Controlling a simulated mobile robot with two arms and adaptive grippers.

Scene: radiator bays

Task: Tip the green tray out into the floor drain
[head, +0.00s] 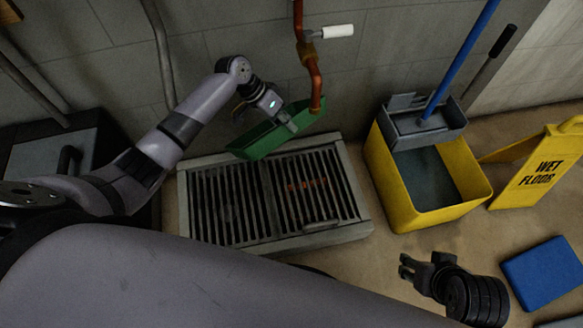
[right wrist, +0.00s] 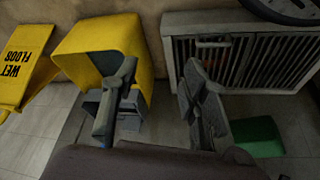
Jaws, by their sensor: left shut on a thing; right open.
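The green tray (head: 268,138) is held at the back edge of the floor drain, tilted with its left end lower. My left gripper (head: 288,124) is shut on the tray's near side wall. The tray's inside shows only in part, so I cannot tell what it holds. The floor drain (head: 355,213) is a grey frame with dark slats, below and in front of the tray. The right wrist view also shows the drain (right wrist: 242,22) and part of the green tray (right wrist: 258,136). My right gripper (head: 404,268) is open and empty, right of the drain; it also shows in the right wrist view (right wrist: 155,90).
A copper pipe (head: 315,85) comes down the wall at the tray's right end. A yellow mop bucket (head: 405,205) with a blue-handled wringer stands right of the drain. A wet floor sign (head: 543,172) and a blue pad (head: 546,273) are further right. Small reddish marks (head: 306,184) show on the slats.

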